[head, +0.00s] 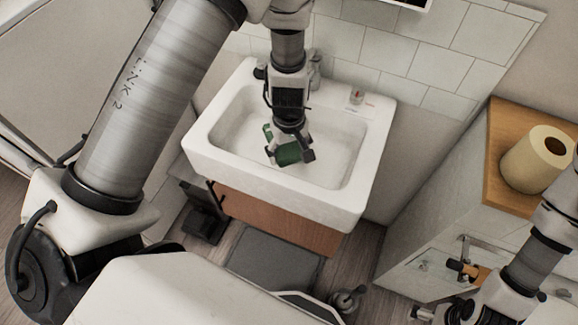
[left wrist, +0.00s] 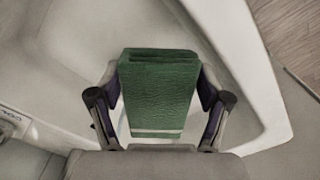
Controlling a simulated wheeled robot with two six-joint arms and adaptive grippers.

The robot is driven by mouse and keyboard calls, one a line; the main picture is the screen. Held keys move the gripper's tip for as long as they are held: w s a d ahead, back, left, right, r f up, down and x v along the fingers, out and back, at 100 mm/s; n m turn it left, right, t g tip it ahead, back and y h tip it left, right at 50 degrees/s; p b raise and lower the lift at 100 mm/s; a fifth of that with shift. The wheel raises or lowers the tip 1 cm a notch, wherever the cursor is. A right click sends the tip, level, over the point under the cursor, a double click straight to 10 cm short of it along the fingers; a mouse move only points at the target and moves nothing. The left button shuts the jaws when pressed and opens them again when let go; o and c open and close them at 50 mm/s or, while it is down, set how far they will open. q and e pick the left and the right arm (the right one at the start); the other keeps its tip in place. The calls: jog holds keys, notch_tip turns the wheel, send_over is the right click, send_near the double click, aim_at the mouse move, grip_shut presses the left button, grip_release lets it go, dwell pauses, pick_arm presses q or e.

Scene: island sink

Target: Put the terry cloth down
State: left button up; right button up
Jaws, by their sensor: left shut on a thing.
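The terry cloth (head: 288,154) is green, folded into a thick pad, with a pale stripe near one end. It shows large in the left wrist view (left wrist: 160,95), between the two fingers. My left gripper (head: 289,150) is shut on the cloth and holds it over the basin of the white sink (head: 345,205). Whether the cloth touches the basin floor cannot be told. My right gripper (head: 440,292) is at the lower right, in front of the cabinet; its fingers are too small and partly hidden to read.
A paper roll (head: 537,160) stands on the wooden top of a cabinet (head: 425,225) at the right. A wooden drawer front (head: 280,215) is below the sink. The basin around the cloth looks clear.

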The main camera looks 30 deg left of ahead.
pick_arm(q)
notch_tip(320, 180, down, 4)
jog(key=shift+r, duration=0.15)
notch_tip(320, 180, down, 4)
jog(key=shift+b, duration=0.8)
jog(key=o, duration=1)
jog(key=shift+c, duration=0.2)
jog(key=shift+r, duration=0.3)
notch_tip(320, 180, up, 12)
jog(key=shift+f+p, duration=0.25)
jog(key=shift+p, duration=0.55)
